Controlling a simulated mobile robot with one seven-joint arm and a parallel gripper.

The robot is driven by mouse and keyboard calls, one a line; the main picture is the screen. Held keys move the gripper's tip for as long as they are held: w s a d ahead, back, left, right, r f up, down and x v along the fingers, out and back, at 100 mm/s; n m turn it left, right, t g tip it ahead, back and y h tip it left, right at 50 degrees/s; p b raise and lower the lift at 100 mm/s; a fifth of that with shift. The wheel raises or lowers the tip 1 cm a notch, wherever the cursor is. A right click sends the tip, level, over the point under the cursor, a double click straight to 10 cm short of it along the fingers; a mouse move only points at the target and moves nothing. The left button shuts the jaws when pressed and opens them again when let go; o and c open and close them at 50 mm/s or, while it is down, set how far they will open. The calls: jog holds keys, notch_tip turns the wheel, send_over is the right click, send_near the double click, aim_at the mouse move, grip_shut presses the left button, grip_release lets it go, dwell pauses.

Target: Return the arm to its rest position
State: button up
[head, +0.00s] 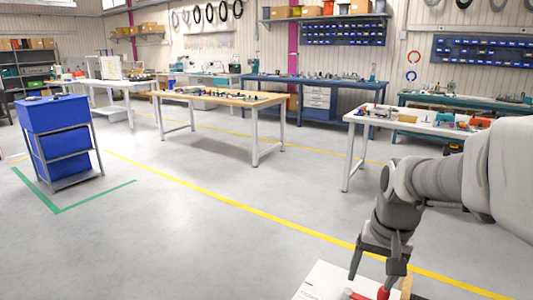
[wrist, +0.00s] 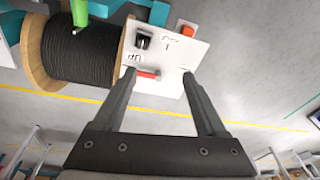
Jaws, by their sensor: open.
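My arm reaches in from the right of the head view. My gripper (head: 370,280) points down near the bottom edge, above a white panel (head: 322,284). In the wrist view my gripper (wrist: 158,74) has its two fingers spread wide and holds nothing. A red handle-like piece (wrist: 148,75) on the white panel (wrist: 175,58) shows between the fingertips, nearer the left one. I cannot tell the distance between it and the fingers. Red parts (head: 383,292) also show beneath my gripper in the head view.
A reel of black cable (wrist: 80,52) with wooden flanges is close on the left, with a green piece (wrist: 81,14) over it. The panel carries a black part (wrist: 143,38) and an orange block (wrist: 187,26). A white workbench (head: 420,122) stands behind my arm. Open floor (head: 220,220) lies left.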

jog(key=s+a+r+n+t, duration=0.2)
jog(key=s+a+r, duration=0.1)
jog(key=s, duration=0.3)
jog(key=s+a+r+n+t, duration=0.2)
jog(key=s+a, duration=0.2)
jog(key=s, duration=0.3)
notch_tip(320, 180, up, 18)
jog(key=p, duration=1.7)
jog(key=shift+d+f, duration=0.2)
jog(key=shift+s, duration=0.1)
